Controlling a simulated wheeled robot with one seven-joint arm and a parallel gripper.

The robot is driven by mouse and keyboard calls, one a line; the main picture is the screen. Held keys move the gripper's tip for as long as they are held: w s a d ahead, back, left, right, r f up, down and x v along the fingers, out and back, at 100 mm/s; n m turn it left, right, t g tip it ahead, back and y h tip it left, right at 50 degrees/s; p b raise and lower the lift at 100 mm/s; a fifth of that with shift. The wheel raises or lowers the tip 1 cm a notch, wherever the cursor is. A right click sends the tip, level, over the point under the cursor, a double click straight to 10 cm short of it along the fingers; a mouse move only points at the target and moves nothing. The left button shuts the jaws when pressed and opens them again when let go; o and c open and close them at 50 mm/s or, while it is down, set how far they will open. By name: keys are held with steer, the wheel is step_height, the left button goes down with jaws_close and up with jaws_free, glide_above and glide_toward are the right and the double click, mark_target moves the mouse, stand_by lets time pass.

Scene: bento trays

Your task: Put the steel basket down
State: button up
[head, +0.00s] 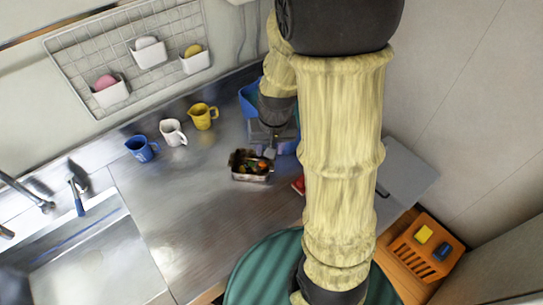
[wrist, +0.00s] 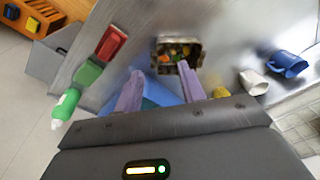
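The steel basket (head: 252,178) is a small metal box with orange, green and dark food pieces in it. It appears to rest upright on the steel counter. In the wrist view the basket (wrist: 160,61) lies just beyond my fingertips. My gripper (head: 268,152) is close to the basket's right side in the head view. In the wrist view my gripper (wrist: 160,70) has its two pale purple fingers spread apart, with nothing held between them. The right finger overlaps the basket's near edge; I cannot tell whether they touch.
Blue (head: 142,148), white (head: 173,132) and yellow (head: 203,116) mugs stand along the back. A blue container (head: 248,98) is beside my arm. Red (wrist: 112,41) and green (wrist: 88,72) blocks and a green bottle (wrist: 65,108) lie nearby. Counter left of the basket is clear.

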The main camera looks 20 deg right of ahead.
steer(key=s+a+r+n+t, duration=0.1)
steer(key=s+a+r+n, duration=0.1)
steer(key=s, duration=0.4)
steer(key=shift+v, duration=0.8)
steer(key=shift+w, duration=0.2)
steer(key=shift+c, duration=0.4)
